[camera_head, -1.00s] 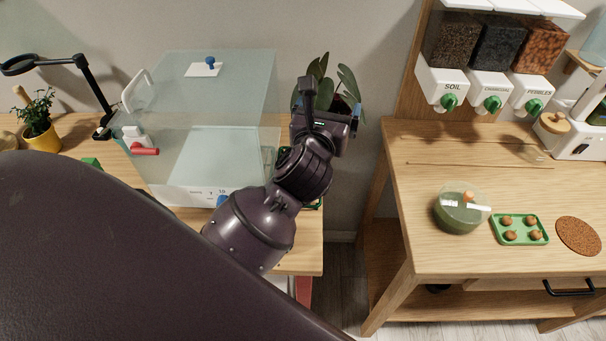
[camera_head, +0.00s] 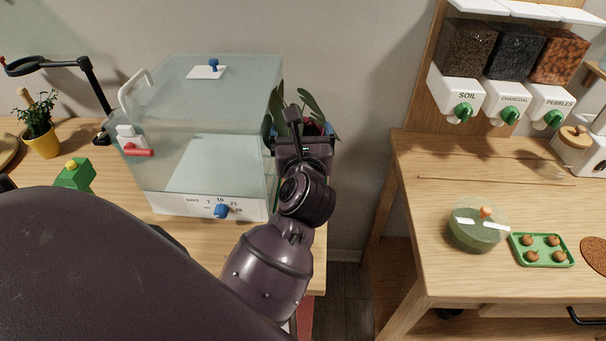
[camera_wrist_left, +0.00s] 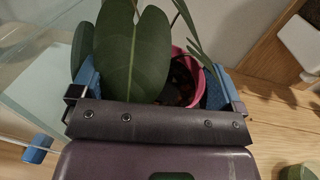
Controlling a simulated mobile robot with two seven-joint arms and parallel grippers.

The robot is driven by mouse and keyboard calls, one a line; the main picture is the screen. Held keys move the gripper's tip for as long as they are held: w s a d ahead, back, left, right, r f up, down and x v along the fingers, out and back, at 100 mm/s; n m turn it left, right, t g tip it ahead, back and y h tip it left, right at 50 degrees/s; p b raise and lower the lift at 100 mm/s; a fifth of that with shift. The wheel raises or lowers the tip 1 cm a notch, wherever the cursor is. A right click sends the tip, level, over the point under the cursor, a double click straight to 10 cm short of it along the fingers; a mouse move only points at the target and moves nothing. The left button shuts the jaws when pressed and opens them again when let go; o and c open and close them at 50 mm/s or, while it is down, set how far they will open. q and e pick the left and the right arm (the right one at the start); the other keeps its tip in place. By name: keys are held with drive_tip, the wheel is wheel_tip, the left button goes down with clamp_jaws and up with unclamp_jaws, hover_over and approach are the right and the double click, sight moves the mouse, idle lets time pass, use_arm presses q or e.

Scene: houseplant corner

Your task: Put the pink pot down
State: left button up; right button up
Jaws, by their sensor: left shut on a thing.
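The pink pot (camera_wrist_left: 196,92) shows in the left wrist view, holding dark soil and a plant with broad dark green leaves (camera_wrist_left: 133,50). My left gripper (camera_wrist_left: 150,82) is shut on the pot, its blue fingers on either side. A large leaf hides much of the pot. In the head view my left gripper (camera_head: 304,138) is just right of the clear glass case, with the plant's leaves behind it. Only a small pink part of the pot shows there. I cannot tell whether the pot touches the surface under it. My right gripper is not in view.
The clear glass case (camera_head: 205,150) with a blue knob stands close on the left. A yellow pot (camera_head: 45,145) and a green block (camera_head: 75,174) are farther left. Across a floor gap, the right table (camera_head: 420,200) bears a glass bowl (camera_head: 476,232) and a green tray (camera_head: 541,262).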

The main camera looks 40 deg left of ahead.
use_arm(q)
wheel_tip(320, 180, down, 3)
drive_tip(key=shift+f+b, duration=0.2)
drive_tip(key=shift+b, duration=0.15)
drive_tip(key=shift+f, duration=0.8)
wheel_tip(320, 180, down, 4)
drive_tip(key=shift+f+b, duration=0.1)
drive_tip(key=shift+b, duration=0.7)
drive_tip(key=shift+f, duration=0.6)
drive_tip(key=o, duration=0.8)
drive_tip(key=shift+c, duration=0.2)
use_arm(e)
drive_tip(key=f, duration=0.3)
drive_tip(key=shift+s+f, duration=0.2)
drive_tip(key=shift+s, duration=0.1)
